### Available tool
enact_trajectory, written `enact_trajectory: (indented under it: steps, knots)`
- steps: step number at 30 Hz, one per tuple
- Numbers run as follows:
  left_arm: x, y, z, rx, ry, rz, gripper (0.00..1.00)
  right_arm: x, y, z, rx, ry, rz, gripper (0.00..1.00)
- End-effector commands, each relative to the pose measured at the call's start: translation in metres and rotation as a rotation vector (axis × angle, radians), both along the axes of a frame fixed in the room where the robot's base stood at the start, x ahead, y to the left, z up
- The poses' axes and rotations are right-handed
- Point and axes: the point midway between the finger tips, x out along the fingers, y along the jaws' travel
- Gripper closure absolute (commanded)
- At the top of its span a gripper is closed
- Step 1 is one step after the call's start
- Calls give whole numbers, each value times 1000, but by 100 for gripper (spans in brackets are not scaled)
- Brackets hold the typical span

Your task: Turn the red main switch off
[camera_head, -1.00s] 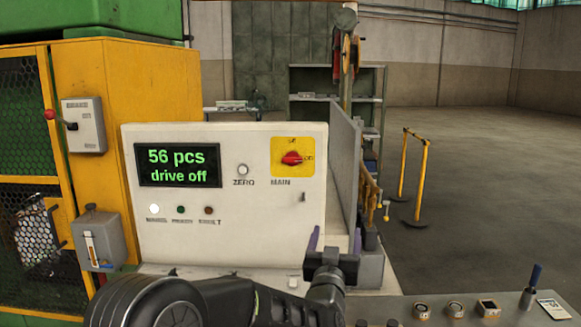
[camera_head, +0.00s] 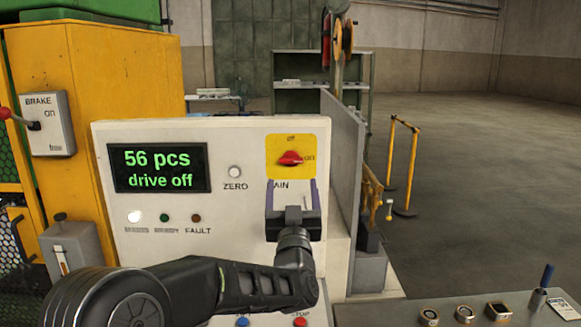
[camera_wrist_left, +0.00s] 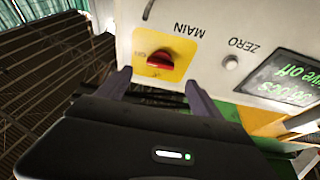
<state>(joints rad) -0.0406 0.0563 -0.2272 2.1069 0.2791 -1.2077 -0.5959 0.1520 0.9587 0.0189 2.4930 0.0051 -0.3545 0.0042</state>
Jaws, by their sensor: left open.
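The red main switch (camera_head: 290,158) is a knob on a yellow plate (camera_head: 277,142) at the upper right of the white control panel (camera_head: 150,270). Its handle lies about horizontal in the head view, pointing to the "on" mark at the right. My left gripper (camera_head: 292,184) is open just below the switch, in front of the panel, and covers part of the MAIN label. In the left wrist view the red switch (camera_wrist_left: 160,60) shows upside down beyond and between the two open fingers (camera_wrist_left: 160,80), apart from them. My right gripper does not show.
A display (camera_head: 160,168) reads "56 pcs, drive off". The ZERO button (camera_head: 235,172) is left of the switch. A grey side plate (camera_head: 342,165) juts out to the right. A brake lever box (camera_head: 48,122) is at the left. Small items lie on the grey ledge (camera_head: 400,313).

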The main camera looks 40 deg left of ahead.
Motion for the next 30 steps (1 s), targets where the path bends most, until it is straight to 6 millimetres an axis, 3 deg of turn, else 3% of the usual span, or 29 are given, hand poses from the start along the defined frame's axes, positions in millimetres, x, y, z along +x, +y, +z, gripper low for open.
enact_trajectory:
  steps: [18,28,30]
  knots:
    - [54,41,29,1,2,2,24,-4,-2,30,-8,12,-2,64]
    - [56,43,29,1,1,0,24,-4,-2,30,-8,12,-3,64]
    - [56,43,29,0,1,0,30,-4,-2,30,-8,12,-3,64]
